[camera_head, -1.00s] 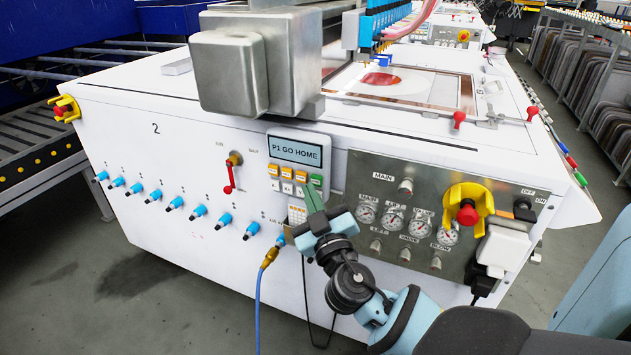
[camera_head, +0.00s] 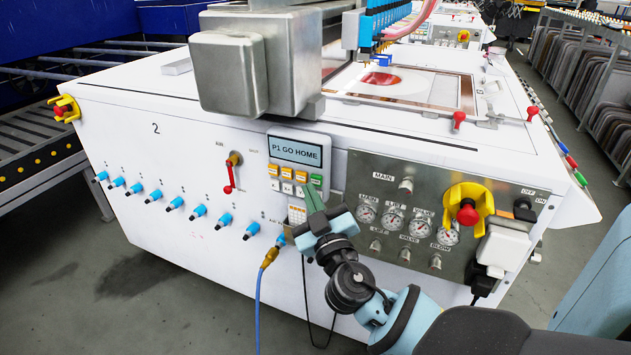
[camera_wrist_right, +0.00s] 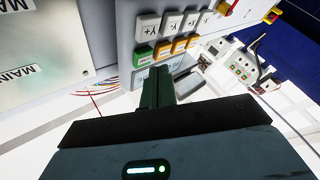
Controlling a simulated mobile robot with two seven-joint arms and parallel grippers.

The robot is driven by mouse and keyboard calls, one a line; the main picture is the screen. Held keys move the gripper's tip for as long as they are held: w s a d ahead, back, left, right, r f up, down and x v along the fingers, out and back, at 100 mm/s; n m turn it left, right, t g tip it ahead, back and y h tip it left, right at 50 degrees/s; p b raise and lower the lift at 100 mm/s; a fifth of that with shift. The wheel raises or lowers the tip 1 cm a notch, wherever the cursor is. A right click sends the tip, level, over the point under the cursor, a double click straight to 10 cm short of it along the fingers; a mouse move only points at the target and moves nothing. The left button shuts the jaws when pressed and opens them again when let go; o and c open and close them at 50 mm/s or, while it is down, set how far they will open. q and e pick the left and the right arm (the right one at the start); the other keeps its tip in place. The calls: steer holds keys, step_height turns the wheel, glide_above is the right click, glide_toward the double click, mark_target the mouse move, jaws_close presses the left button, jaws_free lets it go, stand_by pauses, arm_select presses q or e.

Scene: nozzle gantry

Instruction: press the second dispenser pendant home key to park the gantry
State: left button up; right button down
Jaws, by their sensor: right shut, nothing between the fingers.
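The dispenser pendant (camera_head: 297,152) is on the front of the white machine marked 2; its display reads "P1 GO HOME". Below the display are orange keys (camera_head: 287,172), white keys and one green key (camera_head: 316,180). The green key (camera_wrist_right: 143,57) also shows in the wrist view, beside the orange keys (camera_wrist_right: 178,45); its label is not readable. My right gripper (camera_head: 311,194) is shut and empty, its tips at the pendant's keys just below the green key. In the wrist view the fingertips (camera_wrist_right: 159,72) are close to the green key; contact cannot be told. My left gripper is not in view.
A steel gauge panel (camera_head: 430,215) with a red and yellow emergency stop (camera_head: 467,212) is right of the pendant. A red-handled valve (camera_head: 231,175) and blue fittings (camera_head: 197,211) are left. A blue hose (camera_head: 258,300) hangs below. A steel box (camera_head: 242,75) overhangs above.

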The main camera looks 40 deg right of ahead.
steer(key=shift+d, duration=0.2)
steer(key=shift+w+d, duration=0.15)
steer(key=shift+d, duration=0.05)
steer(key=shift+w+d+b, duration=0.2)
steer(key=shift+d+b, duration=0.25)
steer(key=shift+d, duration=0.05)
stand_by(0.8)
steer(key=shift+a, duration=0.1)
stand_by(0.4)
steer(key=shift+s+a, duration=0.4)
steer(key=shift+a, duration=0.5)
steer(key=shift+s+a+b, duration=0.15)
steer(key=shift+s+a, duration=0.15)
steer(key=shift+a, duration=0.45)
steer(key=shift+s+a+b, duration=0.15)
steer(key=shift+s+a, duration=0.2)
steer(key=shift+a, duration=0.4)
steer(key=shift+s+a+b, duration=0.15)
steer(key=shift+s+a, duration=0.15)
steer(key=shift+a, duration=0.45)
